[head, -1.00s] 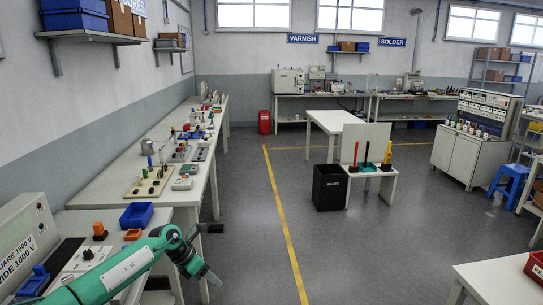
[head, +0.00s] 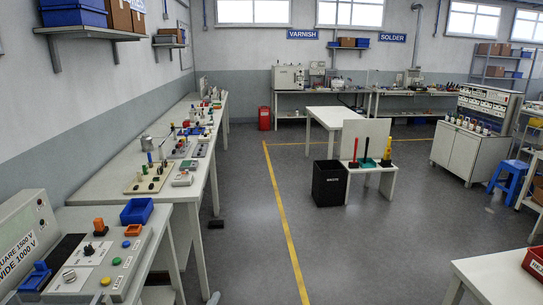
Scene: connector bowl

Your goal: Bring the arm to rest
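My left arm is almost entirely out of the head view. Only a small grey tip, seemingly of my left gripper (head: 213,298), shows at the bottom edge, off the right side of the near bench. Its fingers cannot be made out, so I cannot tell whether it is open or shut. My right gripper is not in view.
The near bench also carries a blue connector (head: 37,275), a knob (head: 69,275) and coloured buttons. A black waste bin (head: 329,183) stands on the floor near a low white stand (head: 373,186). A white table (head: 500,275) is at lower right.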

